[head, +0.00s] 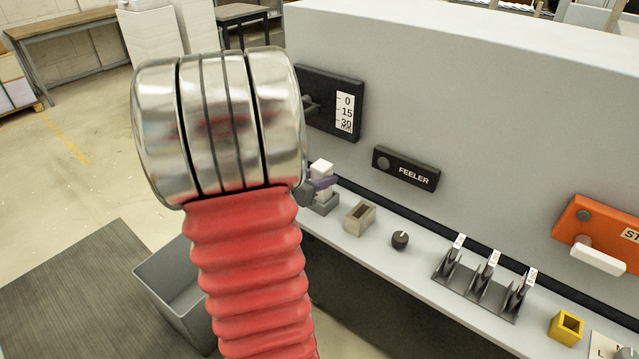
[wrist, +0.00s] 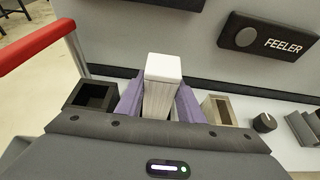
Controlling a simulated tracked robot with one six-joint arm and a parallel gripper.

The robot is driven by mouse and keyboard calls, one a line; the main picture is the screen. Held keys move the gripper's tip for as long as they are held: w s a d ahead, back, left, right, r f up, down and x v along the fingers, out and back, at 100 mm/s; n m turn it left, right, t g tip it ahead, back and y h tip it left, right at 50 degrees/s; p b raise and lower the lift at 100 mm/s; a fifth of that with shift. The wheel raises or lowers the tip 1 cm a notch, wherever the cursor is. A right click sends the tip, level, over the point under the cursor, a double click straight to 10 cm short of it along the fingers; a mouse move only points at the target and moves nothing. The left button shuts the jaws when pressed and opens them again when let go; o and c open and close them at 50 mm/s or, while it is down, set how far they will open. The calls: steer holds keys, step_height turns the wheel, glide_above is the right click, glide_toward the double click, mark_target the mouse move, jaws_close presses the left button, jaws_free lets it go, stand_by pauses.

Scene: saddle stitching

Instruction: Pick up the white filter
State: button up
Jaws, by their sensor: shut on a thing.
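The white filter (wrist: 162,88) is a block with a smooth white top and pleated-looking sides. My gripper (wrist: 160,100) is shut on it, with one purple finger on each side. In the head view the white filter (head: 322,169) shows beside my gripper (head: 318,184), above a grey holder (head: 326,203) on the machine's ledge. My arm hides part of that spot. I cannot tell whether the filter's lower end is clear of the holder.
A beige open box (head: 360,218) and a black knob (head: 400,240) stand right of the filter. Further right are a slotted grey rack (head: 478,292) and a yellow holder (head: 566,327). The FEELER panel (head: 406,168) is on the wall behind. A grey bin (head: 176,290) stands on the floor.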

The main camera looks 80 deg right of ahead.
step_height(320, 180, up, 8)
steer(key=shift+r, duration=0.2)
steer(key=shift+w, duration=0.1)
stand_by(0.6)
